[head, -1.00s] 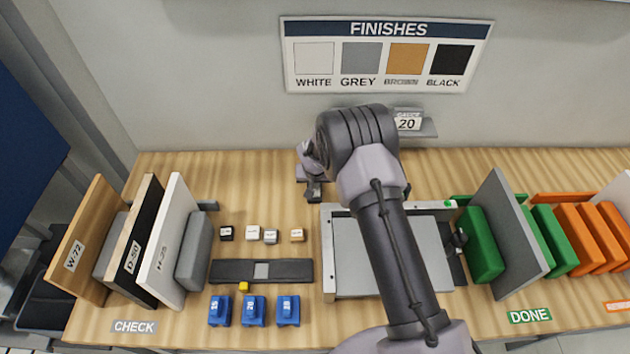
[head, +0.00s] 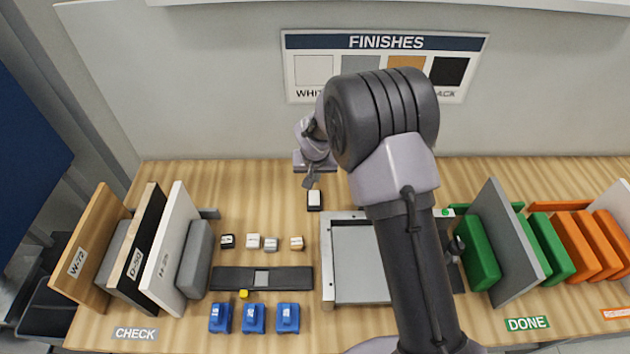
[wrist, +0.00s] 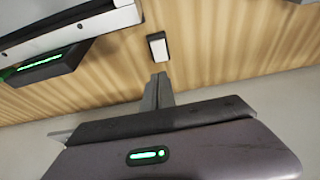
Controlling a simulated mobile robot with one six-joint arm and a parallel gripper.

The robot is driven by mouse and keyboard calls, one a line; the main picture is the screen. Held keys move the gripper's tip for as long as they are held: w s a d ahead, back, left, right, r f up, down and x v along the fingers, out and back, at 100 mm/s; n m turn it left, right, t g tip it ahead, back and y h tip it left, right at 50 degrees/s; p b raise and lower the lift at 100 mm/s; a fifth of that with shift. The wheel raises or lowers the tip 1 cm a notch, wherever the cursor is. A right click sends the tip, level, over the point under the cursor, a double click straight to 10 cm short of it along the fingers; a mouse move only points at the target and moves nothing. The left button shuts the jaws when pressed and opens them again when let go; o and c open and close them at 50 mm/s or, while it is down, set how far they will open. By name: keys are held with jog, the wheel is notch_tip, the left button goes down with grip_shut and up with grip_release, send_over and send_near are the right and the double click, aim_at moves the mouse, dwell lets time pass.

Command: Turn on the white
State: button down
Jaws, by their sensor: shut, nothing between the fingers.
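A small switch with a white rocker face in a black frame (head: 314,199) lies on the wooden bench behind the grey plate. It also shows in the wrist view (wrist: 158,47), just ahead of my fingertips. My gripper (head: 310,182) is shut and empty, just behind the switch, with a small gap visible between them. The shut fingers also show in the wrist view (wrist: 158,92), pointing toward the switch. I cannot tell how high the fingertips are above the bench. A small white-topped block (head: 253,241) sits in a row of small blocks to the left.
A grey plate with a pale frame (head: 327,262) is partly hidden by my arm. Leaning panels (head: 165,250) stand at left by the CHECK label. Blue pieces (head: 254,319) lie at the front. Green and orange holders (head: 553,244) stand at right. A FINISHES board (head: 383,42) hangs behind.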

aim_at(314, 193)
jog(key=shift+r, duration=0.1)
jog(key=b+x, duration=0.4)
jog(key=b, duration=0.1)
jog(key=b+x, duration=0.4)
jog(key=b, duration=0.1)
jog(key=b+x, duration=0.5)
jog(key=shift+w+a, duration=0.15)
jog(key=shift+w, duration=0.25)
jog(key=shift+f, duration=0.45)
jog(key=shift+b, duration=0.35)
